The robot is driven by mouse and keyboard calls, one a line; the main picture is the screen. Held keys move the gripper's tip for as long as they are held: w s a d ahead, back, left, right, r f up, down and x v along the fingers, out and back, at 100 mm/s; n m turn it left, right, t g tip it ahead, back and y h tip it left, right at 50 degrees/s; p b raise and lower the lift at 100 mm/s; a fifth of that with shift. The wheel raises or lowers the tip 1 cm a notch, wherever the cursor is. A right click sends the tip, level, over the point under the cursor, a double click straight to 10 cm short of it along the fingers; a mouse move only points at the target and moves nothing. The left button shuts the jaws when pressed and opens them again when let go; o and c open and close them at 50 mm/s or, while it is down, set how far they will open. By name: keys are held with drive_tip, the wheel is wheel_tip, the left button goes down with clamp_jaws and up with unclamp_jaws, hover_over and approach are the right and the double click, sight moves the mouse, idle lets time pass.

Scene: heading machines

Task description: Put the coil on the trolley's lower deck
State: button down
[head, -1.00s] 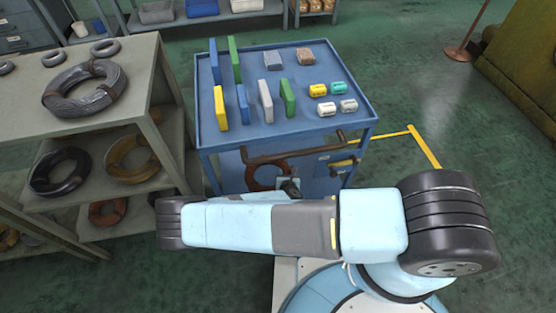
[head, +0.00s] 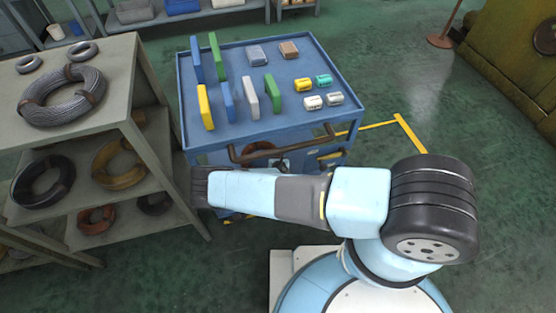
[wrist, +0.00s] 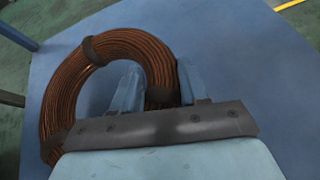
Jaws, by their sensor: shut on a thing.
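The copper-brown coil (wrist: 62,90) with dark bands fills the left of the wrist view. My gripper (wrist: 158,82) is shut on its right side, one finger inside the ring and one outside. A plain blue surface, apparently the trolley's lower deck (wrist: 240,55), lies beneath; I cannot tell whether the coil touches it. In the head view the blue trolley (head: 235,139) stands ahead. A bit of the coil (head: 258,149) shows behind its brown handle, under the top tray. My arm and the tray hide the rest of the coil and most of the lower deck.
The trolley's top tray carries upright blue, green, yellow and grey plates (head: 219,57) and small spools (head: 303,85). The brown push handle (head: 270,154) crosses the near side. A grey shelf rack (head: 140,92) with several coils stands close on the left. Open floor (head: 440,110) lies right.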

drive_tip(key=shift+w+f, duration=0.6)
drive_tip(key=shift+f, duration=1.6)
drive_tip(key=c, duration=0.6)
unclamp_jaws()
drive_tip(key=shift+s, duration=0.15)
drive_tip(key=v, duration=1.1)
drive_tip(key=shift+s+r, duration=0.3)
